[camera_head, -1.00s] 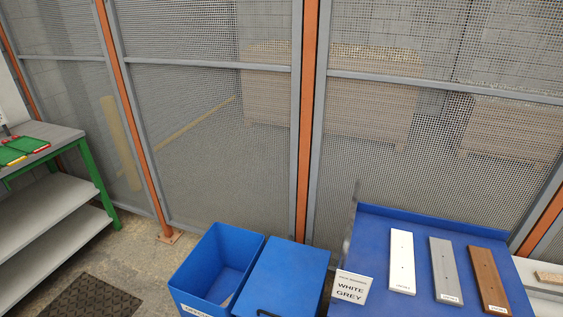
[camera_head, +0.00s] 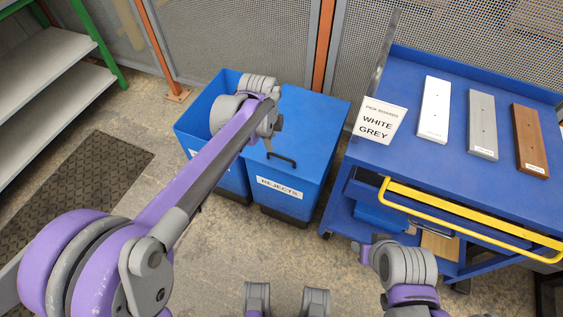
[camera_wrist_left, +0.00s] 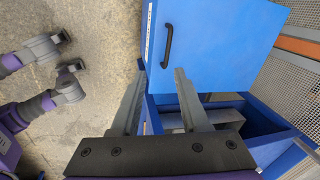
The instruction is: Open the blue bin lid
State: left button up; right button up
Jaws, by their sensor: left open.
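The blue bin marked REJECTS has a flat blue lid (camera_head: 310,115), which lies shut. A black bar handle (camera_head: 281,156) sits at its front edge and also shows in the left wrist view (camera_wrist_left: 168,46). My left arm reaches over the bins from the lower left. My left gripper (camera_wrist_left: 159,72) is open and empty, its tips just short of the handle in the wrist picture and apart from it. In the head view the wrist hides much of the gripper. My right gripper cannot be made out.
An open blue bin (camera_head: 197,110) stands left of the lidded one. A blue cart (camera_head: 390,160) with a yellow rail (camera_head: 470,220) stands close on the right, bearing white, grey and brown boards and a WHITE GREY sign (camera_head: 378,120). Mesh fencing is behind.

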aim_at(282, 157)
pick_arm(q)
jog(key=w+f+m+b, duration=0.1)
jog(key=f, duration=0.4)
jog(key=w+d+f+b, duration=0.1)
jog(key=w+f, duration=0.1)
jog(key=f, duration=0.3)
jog(key=w+d+f+m+b, duration=0.1)
jog(key=w+f, duration=0.1)
jog(key=f, duration=0.3)
jog(key=shift+d+m+g+b, duration=0.25)
jog(key=shift+m+g+b, duration=0.05)
pick_arm(e)
jog(key=f, duration=0.5)
jog(key=shift+w+f, duration=0.2)
pick_arm(q)
jog(key=shift+c, duration=0.3)
grip_shut()
